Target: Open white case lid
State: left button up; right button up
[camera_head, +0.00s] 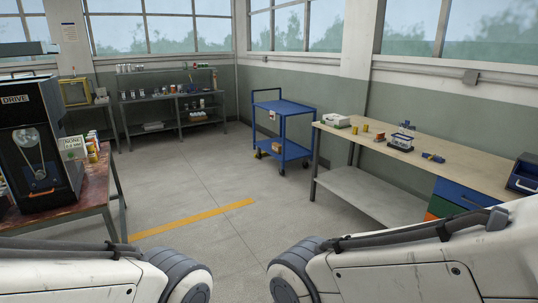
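A small white box (336,120), which looks like the white case, sits at the far left end of the wooden workbench (466,172) on the right. It looks closed, but it is too small to make out a lid seam or latch. My two white arms cross the bottom of the view, well short of the bench. Neither gripper shows.
A blue cart (284,148) stands left of the bench. Several small items and a blue box (525,174) sit on the bench. A black machine (38,145) stands on a table at left. The middle floor (200,180) is open, with a yellow stripe (195,219).

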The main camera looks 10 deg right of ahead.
aim_at(335, 119)
jog(key=z, duration=0.45)
jog(key=i, duration=2.4)
jog(key=z, duration=0.4)
jog(key=i, duration=2.35)
jog(key=u, duration=0.25)
